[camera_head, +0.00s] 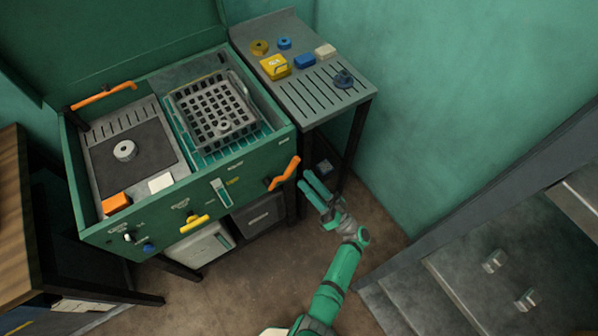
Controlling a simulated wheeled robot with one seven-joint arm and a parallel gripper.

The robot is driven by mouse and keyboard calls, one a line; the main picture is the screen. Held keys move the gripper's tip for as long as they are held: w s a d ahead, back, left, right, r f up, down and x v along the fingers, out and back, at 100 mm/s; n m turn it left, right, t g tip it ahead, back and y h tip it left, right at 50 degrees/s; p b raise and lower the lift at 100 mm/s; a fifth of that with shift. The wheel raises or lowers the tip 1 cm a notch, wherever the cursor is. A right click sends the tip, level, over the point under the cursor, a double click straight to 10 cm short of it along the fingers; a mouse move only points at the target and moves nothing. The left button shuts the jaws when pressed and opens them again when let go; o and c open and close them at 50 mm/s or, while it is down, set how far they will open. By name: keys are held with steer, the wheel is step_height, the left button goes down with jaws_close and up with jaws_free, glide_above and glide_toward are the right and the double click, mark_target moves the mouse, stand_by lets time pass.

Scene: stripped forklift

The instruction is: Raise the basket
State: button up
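The grey grid basket (200,106) sits low in the right-hand compartment of the green machine (130,232). A small pale round part (223,127) lies in it. An orange lever (284,174) stands out from the machine's front at its right end. A second orange lever (104,95) is at the back left. My gripper (303,180) is just right of the front orange lever, apart from it in the picture. Its two green fingers are spread with a gap between them and nothing in it. Its exact depth relative to the lever is hard to tell.
A grey slotted side table (325,97) at the machine's right holds a yellow box (274,67), blue parts and rings. The left compartment holds a white roll (124,151) and an orange block (115,203). Grey drawers (480,275) stand at lower right. Brown floor is open between.

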steer(key=v, duration=0.3)
steer(key=shift+s+d+f, duration=0.15)
steer(key=shift+d, duration=0.05)
stand_by(0.4)
